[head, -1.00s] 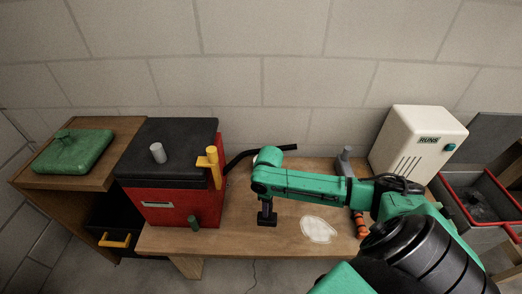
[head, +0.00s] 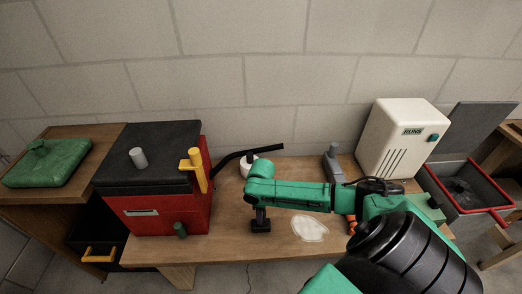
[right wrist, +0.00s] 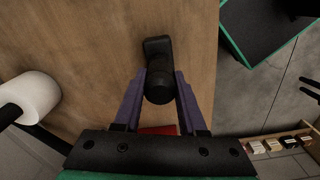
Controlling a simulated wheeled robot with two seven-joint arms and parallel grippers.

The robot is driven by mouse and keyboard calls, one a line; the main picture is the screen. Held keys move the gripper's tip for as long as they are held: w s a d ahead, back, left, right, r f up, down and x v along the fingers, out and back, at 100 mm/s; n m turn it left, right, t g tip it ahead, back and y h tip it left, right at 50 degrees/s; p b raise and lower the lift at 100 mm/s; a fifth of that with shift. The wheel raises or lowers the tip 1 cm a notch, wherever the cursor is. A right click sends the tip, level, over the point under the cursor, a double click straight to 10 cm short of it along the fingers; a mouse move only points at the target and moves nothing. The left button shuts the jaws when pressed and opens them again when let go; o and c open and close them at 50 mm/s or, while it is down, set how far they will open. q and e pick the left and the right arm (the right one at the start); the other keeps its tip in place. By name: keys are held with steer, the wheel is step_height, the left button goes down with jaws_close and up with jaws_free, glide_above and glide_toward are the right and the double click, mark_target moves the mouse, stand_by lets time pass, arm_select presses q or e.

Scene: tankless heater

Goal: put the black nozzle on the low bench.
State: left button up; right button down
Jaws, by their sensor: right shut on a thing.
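The black nozzle (right wrist: 158,78) is between the purple fingers of my right gripper (right wrist: 158,90) in the right wrist view, and the fingers are shut on it. In the head view the nozzle (head: 260,226) is below the green wrist of my right arm, with its wider foot down. The low bench (head: 236,243) is wooden and lies right beneath it. The foot is at or very close to the bench top; I cannot tell whether it touches. The fingertips are small and partly hidden in the head view. My left gripper is not in view.
A red box with a black lid (head: 168,212) stands left of the nozzle. A white round thing (head: 252,160) with a black tube is behind my arm. A pale patch (head: 310,229), a grey fitting (head: 332,160) and a white heater (head: 402,138) are to the right.

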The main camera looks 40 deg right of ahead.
steer(key=shift+f+b, duration=0.3)
steer(key=shift+f, duration=0.45)
stand_by(0.3)
steer(key=shift+c, duration=2)
jaws_free()
steer(key=shift+r, duration=0.1)
step_height(320, 180, up, 14)
steer(key=shift+r+p, duration=0.25)
steer(key=shift+p, duration=0.2)
steer(key=shift+s, duration=0.1)
